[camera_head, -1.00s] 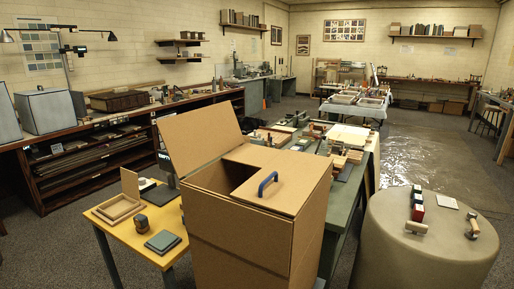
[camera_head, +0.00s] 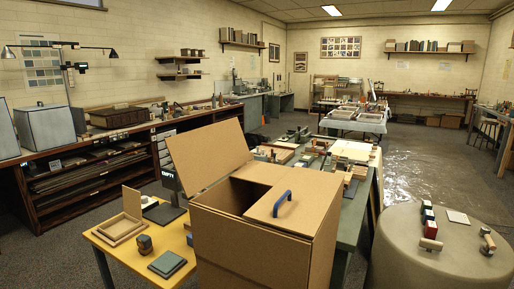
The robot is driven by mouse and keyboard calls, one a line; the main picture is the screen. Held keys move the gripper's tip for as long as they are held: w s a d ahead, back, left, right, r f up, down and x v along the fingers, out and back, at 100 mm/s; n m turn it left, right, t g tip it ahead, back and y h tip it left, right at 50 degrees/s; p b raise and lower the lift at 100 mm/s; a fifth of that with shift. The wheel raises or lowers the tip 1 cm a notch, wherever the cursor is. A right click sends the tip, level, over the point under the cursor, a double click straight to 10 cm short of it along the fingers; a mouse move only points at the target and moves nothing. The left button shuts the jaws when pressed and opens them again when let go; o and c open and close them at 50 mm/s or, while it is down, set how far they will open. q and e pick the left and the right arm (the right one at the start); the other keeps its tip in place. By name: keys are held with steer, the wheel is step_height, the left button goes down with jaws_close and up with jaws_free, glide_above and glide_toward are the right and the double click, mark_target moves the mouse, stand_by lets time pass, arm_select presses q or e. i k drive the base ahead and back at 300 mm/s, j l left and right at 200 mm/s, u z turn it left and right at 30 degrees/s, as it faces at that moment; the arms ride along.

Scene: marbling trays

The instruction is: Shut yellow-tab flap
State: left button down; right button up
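A tall cardboard box (camera_head: 238,245) stands in the front middle of the head view. Its left top flap (camera_head: 207,153) is raised and leans outward to the left. Its right top flap (camera_head: 268,211) lies flat over the opening and carries a blue handle (camera_head: 283,203). A dark gap into the box shows between the two flaps. I see no yellow tab on either flap from this side. Neither of my grippers is in the head view.
A yellow table (camera_head: 142,257) with wooden frames (camera_head: 122,228) stands left of the box. A green table (camera_head: 350,222) with many blocks is behind it. A round drum-like stand (camera_head: 420,258) with rollers is at the right. Grey floor lies between.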

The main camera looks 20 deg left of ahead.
mark_target(200, 157)
steer(key=j+z, duration=0.2)
steer(key=j, duration=0.35)
steer(key=j+z, duration=0.15)
steer(key=j, duration=0.35)
steer(key=k+j+z, duration=0.2)
steer(key=j, duration=0.3)
steer(key=j+z, duration=0.2)
steer(key=j, duration=0.35)
steer(key=k, duration=0.05)
